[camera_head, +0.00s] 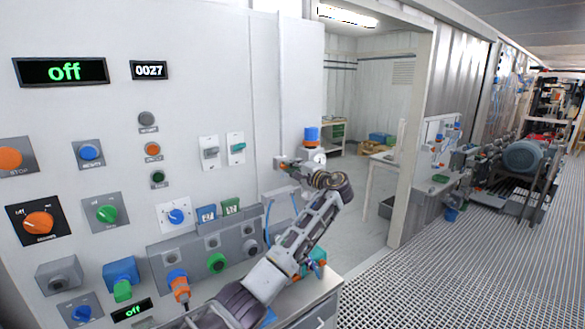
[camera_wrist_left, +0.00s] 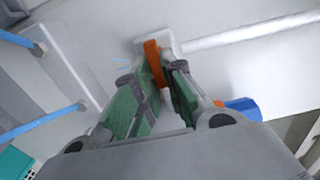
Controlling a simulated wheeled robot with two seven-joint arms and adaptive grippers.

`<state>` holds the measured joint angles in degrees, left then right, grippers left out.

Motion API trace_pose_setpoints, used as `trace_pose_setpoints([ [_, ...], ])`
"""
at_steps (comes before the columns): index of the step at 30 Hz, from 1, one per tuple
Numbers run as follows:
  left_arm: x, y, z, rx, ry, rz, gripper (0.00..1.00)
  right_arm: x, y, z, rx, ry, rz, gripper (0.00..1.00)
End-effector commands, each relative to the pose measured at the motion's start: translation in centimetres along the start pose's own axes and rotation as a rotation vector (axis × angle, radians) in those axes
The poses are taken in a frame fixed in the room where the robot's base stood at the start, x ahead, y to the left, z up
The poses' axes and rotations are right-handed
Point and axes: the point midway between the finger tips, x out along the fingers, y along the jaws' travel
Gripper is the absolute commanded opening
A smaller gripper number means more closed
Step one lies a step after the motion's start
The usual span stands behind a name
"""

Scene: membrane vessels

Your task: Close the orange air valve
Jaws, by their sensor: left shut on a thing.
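The orange air valve (camera_wrist_left: 153,62) shows in the left wrist view as a flat orange handle next to a white fitting and a pale pipe (camera_wrist_left: 245,32). My left gripper (camera_wrist_left: 158,78) has its green-padded fingers on both sides of the handle and is shut on it. In the head view, my left arm reaches up from the bottom, and the left gripper (camera_head: 293,165) points left at the edge of the white panel. The valve is mostly hidden by the gripper there. My right gripper is not in view.
A blue and orange fitting (camera_head: 311,136) stands just above the gripper. The control panel (camera_head: 210,100) with several knobs and buttons fills the left. Blue hoses (camera_wrist_left: 50,118) run at the left of the wrist view. A grated floor (camera_head: 440,270) lies open at the right.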

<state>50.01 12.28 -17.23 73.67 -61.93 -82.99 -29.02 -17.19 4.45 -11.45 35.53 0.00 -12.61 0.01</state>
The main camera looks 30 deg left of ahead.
Motion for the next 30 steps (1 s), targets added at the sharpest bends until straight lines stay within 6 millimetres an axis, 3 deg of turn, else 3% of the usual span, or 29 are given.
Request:
trace_pose_setpoints([
  [15, -0.07, 0.12, -0.1, 0.024, 0.003, 0.001, 0.0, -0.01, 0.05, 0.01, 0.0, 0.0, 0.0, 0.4],
  [16, -0.07, 0.12, -0.1, 0.024, 0.003, 0.001, 0.15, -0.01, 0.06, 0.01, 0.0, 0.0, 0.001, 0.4],
  [20, -0.06, 0.11, -0.07, 0.023, 0.002, 0.001, 0.32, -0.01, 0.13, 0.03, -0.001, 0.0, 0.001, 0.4],
  [30, -0.05, 0.06, -0.03, 0.021, 0.001, 0.0, 0.33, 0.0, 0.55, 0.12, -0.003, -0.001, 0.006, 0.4],
])
